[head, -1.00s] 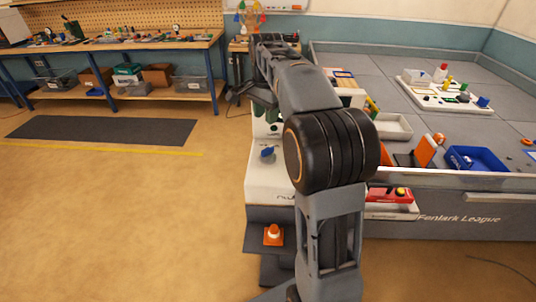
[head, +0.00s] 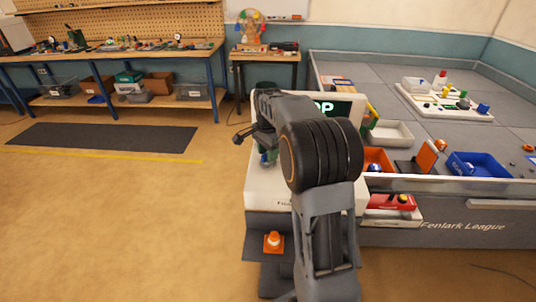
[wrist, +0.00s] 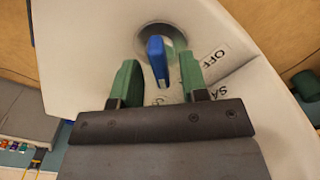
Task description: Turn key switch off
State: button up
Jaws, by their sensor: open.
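The key switch has a blue handle (wrist: 158,60) set in a round grey metal collar (wrist: 172,38) on a white console panel (wrist: 85,50). A printed "OFF" label (wrist: 214,58) and a partly hidden second label are beside it. In the wrist view my gripper (wrist: 157,72) has its green fingers apart, one on each side of the blue handle, with gaps showing. In the head view the blue handle (head: 268,157) is partly hidden by my arm, and the white console (head: 262,192) stands below the arm.
A dark screen (head: 345,110) stands behind my arm on the console. The grey playing field (head: 400,70) with trays is on the right. Open floor (head: 110,220) is on the left.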

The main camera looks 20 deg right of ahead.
jog(key=shift+f, duration=0.5)
jog(key=shift+c, duration=0.3)
grip_shut()
